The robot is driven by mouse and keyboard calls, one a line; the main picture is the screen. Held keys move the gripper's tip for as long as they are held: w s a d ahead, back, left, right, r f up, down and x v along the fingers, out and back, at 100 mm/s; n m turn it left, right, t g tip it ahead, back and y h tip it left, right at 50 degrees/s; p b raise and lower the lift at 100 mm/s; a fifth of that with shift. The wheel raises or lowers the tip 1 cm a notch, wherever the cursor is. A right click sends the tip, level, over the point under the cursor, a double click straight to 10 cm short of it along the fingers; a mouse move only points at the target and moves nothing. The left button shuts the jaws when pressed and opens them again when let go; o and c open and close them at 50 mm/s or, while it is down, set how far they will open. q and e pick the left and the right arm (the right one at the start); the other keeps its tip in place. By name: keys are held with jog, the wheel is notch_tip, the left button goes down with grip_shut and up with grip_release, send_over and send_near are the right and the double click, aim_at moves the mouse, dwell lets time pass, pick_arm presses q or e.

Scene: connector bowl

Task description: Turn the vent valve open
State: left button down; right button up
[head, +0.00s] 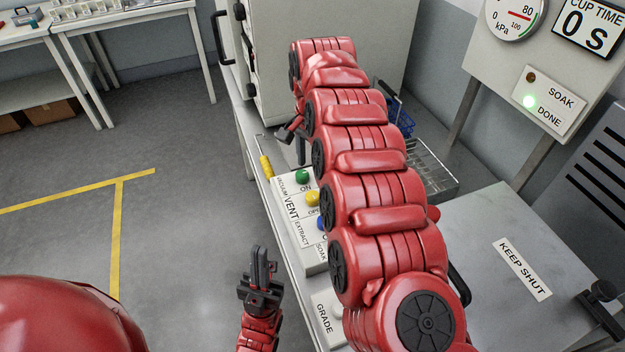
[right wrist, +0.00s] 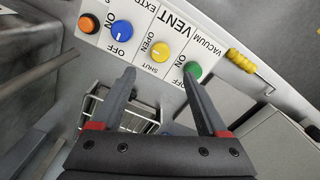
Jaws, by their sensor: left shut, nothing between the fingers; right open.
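The vent valve is a yellow knob (right wrist: 160,52) on a white panel (right wrist: 146,15) marked VENT, with OPEN and SHUT lettering beside it. I cannot tell which word the knob points to. It also shows in the head view (head: 312,198), left of my right arm. My right gripper (right wrist: 159,72) is open and empty, its two fingertips apart on either side of the knob in the right wrist view; contact is not visible. In the head view it is largely hidden behind my right arm. My left gripper (head: 262,262) is shut and empty, low over the floor, away from the panel.
A green vacuum knob (right wrist: 193,70) and a blue knob (right wrist: 122,30) flank the yellow one; an orange button (right wrist: 89,22) is farther left. A yellow-handled tool (head: 266,167) lies near the panel. A wire basket (head: 432,170) stands beyond my arm.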

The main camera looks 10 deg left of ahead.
notch_tip(320, 180, up, 7)
jog(key=p, duration=0.1)
jog(key=shift+f, duration=0.1)
dwell(0.3)
dwell(0.3)
